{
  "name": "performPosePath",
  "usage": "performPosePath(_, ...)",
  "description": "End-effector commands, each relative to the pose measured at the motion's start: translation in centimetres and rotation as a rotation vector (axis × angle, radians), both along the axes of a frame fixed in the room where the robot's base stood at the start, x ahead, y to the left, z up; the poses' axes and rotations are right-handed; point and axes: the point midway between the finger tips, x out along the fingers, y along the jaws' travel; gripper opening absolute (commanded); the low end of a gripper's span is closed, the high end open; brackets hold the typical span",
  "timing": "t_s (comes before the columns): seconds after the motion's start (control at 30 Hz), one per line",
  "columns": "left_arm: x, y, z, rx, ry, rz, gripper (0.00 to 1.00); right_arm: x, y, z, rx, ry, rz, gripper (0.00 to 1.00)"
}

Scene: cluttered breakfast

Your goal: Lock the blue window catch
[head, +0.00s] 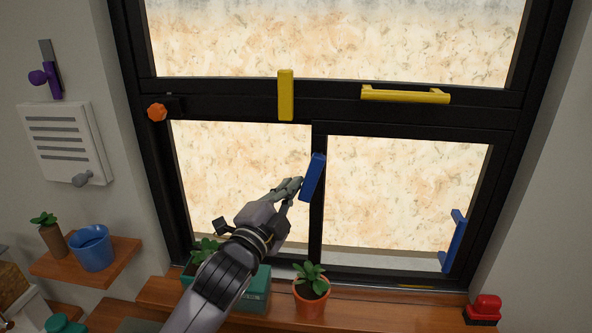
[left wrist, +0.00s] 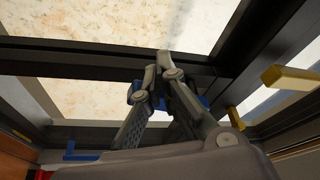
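The blue window catch (head: 312,177) is on the upright black bar between the two lower panes. It is tilted, its top leaning right. My left gripper (head: 292,186) is at its left side, fingertips touching it or very close; I cannot tell which. In the left wrist view the fingers (left wrist: 162,68) come together at the tips with no clear gap. Blue parts of the catch (left wrist: 203,102) show on both sides behind them, and its middle is hidden. My right gripper is not in view.
A yellow catch (head: 285,95) and yellow handle (head: 405,94) sit on the crossbar above. A blue handle (head: 453,242) is on the right pane. A potted plant (head: 311,292) and a green planter (head: 257,290) stand on the sill below. Space right of the catch is clear.

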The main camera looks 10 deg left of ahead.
Motion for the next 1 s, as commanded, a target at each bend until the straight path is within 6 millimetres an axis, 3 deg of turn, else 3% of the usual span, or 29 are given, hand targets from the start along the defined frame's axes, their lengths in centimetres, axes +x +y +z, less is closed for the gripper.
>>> performPosePath(0.4,0.0,-1.3,-0.9,-0.001,0.002,-0.003,0.00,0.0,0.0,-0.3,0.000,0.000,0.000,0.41)
performPosePath(1.0,-0.7,0.3,-0.9,0.001,0.002,-0.001,0.00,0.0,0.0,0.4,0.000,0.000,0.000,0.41)
